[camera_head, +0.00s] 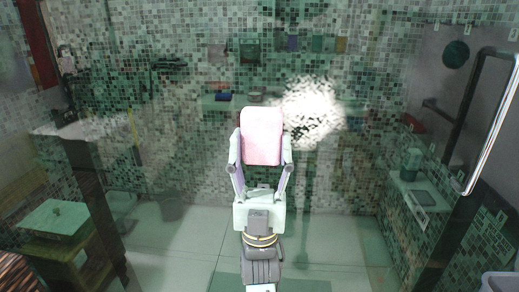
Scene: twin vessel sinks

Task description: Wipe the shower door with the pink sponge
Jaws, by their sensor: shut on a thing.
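The pink sponge (262,136) is upright between the fingers of my gripper (261,162), near the middle of the head view. My gripper is shut on the sponge, with one finger at each side of its lower part. The shower door (340,185) appears as a large clear pane across the view, with the tiled room showing through or in it. The sponge is in front of the pane. I cannot tell whether it touches the glass.
A metal bar handle (489,125) stands at the right. A small shelf (415,192) with items is at the right. A wooden stand (65,245) with a pale box (54,220) is at the lower left. A bright light spot shows behind the sponge.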

